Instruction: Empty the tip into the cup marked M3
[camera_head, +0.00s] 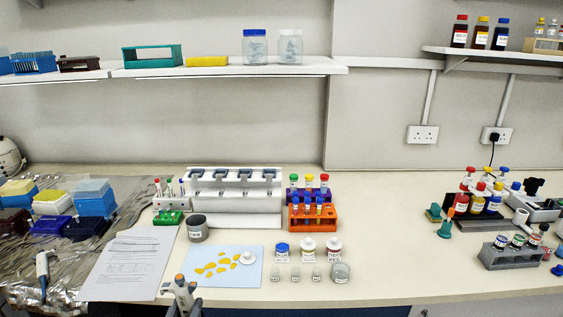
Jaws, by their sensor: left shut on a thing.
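A pipette (180,281) with an orange-topped grey head stands at the bottom edge of the head view. My left gripper (184,304) is shut on it, in front of the bench edge. The pipette's lower end and tip are out of the picture. Several small clear cups stand in a row on the bench, right of and farther back than the gripper: one at the left (277,273), one in the middle (295,273) and one at the right (316,273). Their labels are too small to read surely, so I cannot tell which is M3. My right gripper is not in view.
A larger clear beaker (340,271) stands right of the small cups. Capped jars, one with a blue cap (282,250), stand behind them. A blue mat (250,278) with yellow pieces and a paper sheet (128,265) lie to the left.

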